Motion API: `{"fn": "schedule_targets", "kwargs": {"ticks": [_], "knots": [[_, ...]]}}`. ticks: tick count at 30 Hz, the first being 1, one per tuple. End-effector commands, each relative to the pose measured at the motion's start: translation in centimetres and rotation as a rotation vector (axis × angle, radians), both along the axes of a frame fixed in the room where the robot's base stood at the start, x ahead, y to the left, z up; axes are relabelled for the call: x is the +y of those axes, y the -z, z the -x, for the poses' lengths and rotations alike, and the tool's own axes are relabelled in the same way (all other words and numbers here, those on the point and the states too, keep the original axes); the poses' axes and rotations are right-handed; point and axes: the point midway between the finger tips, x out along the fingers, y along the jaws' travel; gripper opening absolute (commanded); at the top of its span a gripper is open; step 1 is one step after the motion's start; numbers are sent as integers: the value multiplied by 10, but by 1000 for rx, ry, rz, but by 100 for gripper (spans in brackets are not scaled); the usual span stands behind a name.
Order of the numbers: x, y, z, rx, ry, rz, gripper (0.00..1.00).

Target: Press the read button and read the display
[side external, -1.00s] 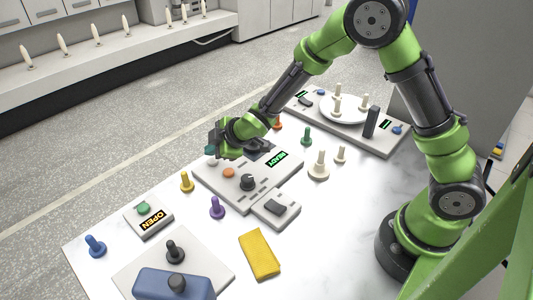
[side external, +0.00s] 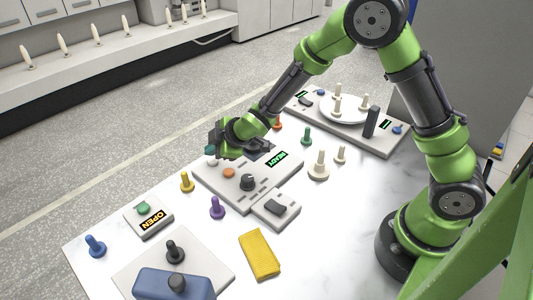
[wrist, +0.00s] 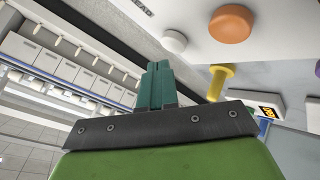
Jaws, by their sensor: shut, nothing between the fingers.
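The grey console (side external: 226,190) stands mid-table, and its display (side external: 278,158) reads READY in green. A pale round button (wrist: 174,41) shows in the wrist view beside a partly cut-off label ending in "EAD"; it also shows in the side view (side external: 212,161). An orange button (wrist: 231,24) is to its right. My gripper (wrist: 157,66) is shut and empty, its teal fingertips a little below and left of the pale button in the wrist view. In the side view my gripper (side external: 210,150) is just above the console's left end. I cannot tell whether it touches the button.
A black knob (side external: 248,182) and a switch box (side external: 276,207) are at the console's front. A yellow bobbin (side external: 187,182), a purple bobbin (side external: 217,208) and an OPEN display box (side external: 149,218) stand nearby. A yellow block (side external: 259,254) lies in front.

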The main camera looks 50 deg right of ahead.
Motion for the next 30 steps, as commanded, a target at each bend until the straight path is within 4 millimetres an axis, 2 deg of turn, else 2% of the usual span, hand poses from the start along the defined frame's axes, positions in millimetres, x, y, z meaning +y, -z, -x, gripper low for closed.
{"fn": "schedule_targets", "kwargs": {"ticks": [11,30], "knots": [[0,9,0,1,-1,0,0],[0,12,0,0,0,0,0]]}}
